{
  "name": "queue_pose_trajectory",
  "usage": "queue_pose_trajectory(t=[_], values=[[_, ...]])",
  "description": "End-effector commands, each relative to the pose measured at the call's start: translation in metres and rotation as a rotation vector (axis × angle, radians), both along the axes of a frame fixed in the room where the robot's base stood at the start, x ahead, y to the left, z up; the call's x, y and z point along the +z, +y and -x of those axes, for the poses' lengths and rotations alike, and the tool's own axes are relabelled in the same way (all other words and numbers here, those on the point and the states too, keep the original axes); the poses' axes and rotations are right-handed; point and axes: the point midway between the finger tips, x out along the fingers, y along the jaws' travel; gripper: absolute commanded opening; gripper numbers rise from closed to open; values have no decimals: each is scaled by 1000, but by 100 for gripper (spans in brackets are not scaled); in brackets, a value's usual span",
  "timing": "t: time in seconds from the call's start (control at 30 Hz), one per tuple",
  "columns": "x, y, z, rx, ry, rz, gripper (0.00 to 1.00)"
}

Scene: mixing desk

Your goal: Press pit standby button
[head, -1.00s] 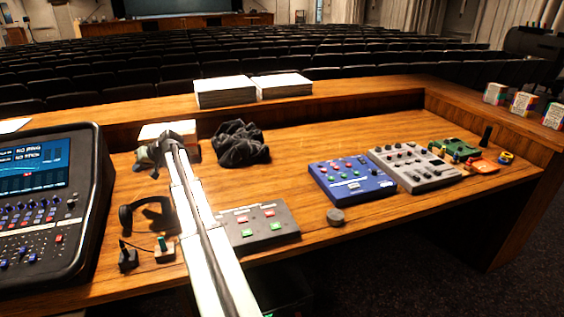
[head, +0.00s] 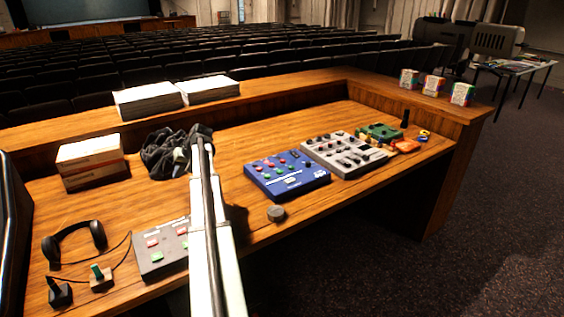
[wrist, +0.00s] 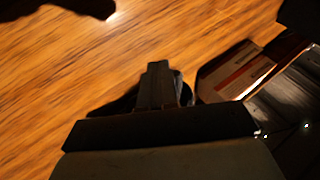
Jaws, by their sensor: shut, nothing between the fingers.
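A grey button box (head: 172,238) lies near the front edge of the desk in the head view. It carries two red buttons (head: 152,243) and two green buttons (head: 157,257). The labels are too small to read, so I cannot tell which button is pit standby. My arm crosses in front of the box's right end. My gripper (head: 199,140) is well beyond the box, over or in front of a black crumpled cloth (head: 165,152). In the wrist view the fingers (wrist: 157,88) are together and empty, above wood; the button box is not recognisable there.
A blue control box (head: 287,176) and a grey mixer (head: 343,153) stand to the right, with a dark round knob (head: 275,213) in front. Headphones (head: 98,236) and a small green-topped switch (head: 100,278) lie left. A carton stack (head: 91,161) stands behind. Bare desk lies between.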

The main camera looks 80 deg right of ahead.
Motion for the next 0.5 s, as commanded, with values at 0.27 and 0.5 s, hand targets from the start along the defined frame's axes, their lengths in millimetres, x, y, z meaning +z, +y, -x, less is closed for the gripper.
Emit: queue_pose_trajectory(t=[0.27, 0.5], values=[[13, -82, 83, -43, -19, 5, 0], [29, -144, 155, -59, -59, 29, 0]])
